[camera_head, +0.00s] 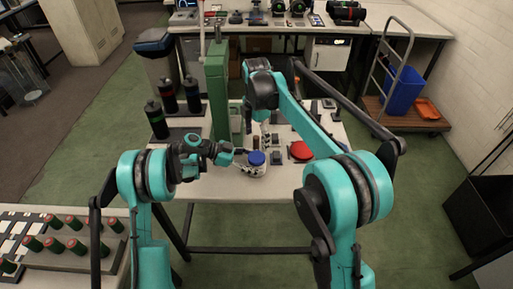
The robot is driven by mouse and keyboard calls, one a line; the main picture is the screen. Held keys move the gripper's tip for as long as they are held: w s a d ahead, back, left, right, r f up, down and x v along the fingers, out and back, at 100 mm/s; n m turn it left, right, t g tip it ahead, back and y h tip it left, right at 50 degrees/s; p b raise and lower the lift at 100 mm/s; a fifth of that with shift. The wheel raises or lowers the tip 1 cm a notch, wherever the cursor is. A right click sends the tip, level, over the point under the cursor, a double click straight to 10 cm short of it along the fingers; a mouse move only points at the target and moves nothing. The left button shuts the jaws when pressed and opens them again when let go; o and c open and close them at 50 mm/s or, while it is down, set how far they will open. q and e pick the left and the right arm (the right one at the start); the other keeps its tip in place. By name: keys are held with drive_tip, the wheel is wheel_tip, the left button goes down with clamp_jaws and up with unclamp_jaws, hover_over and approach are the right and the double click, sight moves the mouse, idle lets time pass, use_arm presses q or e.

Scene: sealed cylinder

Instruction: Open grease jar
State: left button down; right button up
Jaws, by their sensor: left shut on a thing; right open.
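The grease jar (257,171) is a small pale jar with a blue lid (257,158) on it. It stands upright near the front edge of the table. My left gripper (241,166) reaches in from the left and is shut on the jar at its side. My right gripper (266,130) is open, behind the jar and apart from the lid. It is small and partly hidden by my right arm.
A red round object (301,151) lies on the table (225,187) to the right of the jar, with small dark parts near it. A green column (217,85) stands at the back left. Dark bottles (156,120) stand at the left.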

sight(257, 156)
drive_tip(key=m, duration=2)
drive_tip(key=shift+m, duration=0.4)
drive_tip(key=m, duration=1.1)
drive_tip(key=shift+m, duration=0.3)
drive_tip(key=m, duration=0.4)
drive_tip(key=shift+m, duration=0.3)
drive_tip(key=m, duration=0.4)
drive_tip(key=shift+m, duration=0.3)
drive_tip(key=m, duration=0.5)
drive_tip(key=shift+f+m, duration=0.3)
drive_tip(key=shift+f, duration=0.2)
wheel_tip(257, 156, down, 7)
